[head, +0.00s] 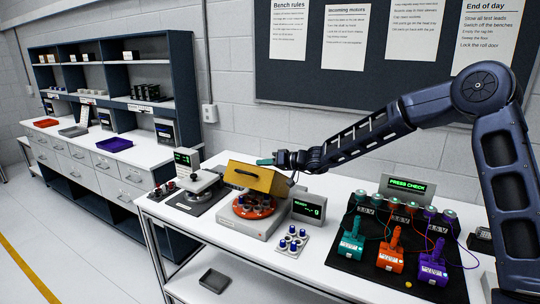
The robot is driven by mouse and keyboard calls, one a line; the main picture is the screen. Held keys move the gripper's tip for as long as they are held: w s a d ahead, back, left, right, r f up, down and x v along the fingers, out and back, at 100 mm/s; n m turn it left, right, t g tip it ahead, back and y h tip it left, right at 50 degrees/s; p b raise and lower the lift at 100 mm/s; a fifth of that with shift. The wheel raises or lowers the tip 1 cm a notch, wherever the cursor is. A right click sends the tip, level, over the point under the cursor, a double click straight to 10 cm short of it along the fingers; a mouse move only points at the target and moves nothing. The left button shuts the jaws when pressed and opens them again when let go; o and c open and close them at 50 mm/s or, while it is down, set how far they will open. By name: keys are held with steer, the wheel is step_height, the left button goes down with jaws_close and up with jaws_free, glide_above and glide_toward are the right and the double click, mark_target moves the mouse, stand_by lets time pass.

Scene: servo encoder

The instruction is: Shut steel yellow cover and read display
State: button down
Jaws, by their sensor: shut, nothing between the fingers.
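The yellow cover (262,179) is a box-like lid with a dark handle on its front face. It is tilted up above an orange round carousel (239,208) that holds several small capped pieces, on a pale base unit (262,228). The display (308,209) beside it shows green text, with "READY" and a line ending in "g"; dashes seem to stand in for digits. My gripper (266,162) is shut and empty, with teal fingertips at the cover's upper back edge. Whether it touches the cover cannot be told.
A small tray of blue-capped pieces (292,241) stands in front of the display. A black mat (343,250) with teal, orange and purple motors and a "PRESS CHECK" panel (406,187) is at right. Another instrument (186,161) stands at left.

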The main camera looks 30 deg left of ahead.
steer(key=n, duration=0.2)
glide_above(256, 188)
steer(key=w, duration=0.2)
step_height(256, 188, down, 3)
steer(key=shift+w+a+r+t, duration=0.1)
steer(key=shift+t, duration=0.2)
steer(key=shift+s+f, duration=1.05)
steer(key=shift+f, duration=0.1)
step_height(256, 188, up, 4)
steer(key=shift+r, duration=0.2)
steer(key=s+v, duration=0.1)
steer(key=v, duration=0.9)
steer(key=shift+f, duration=0.1)
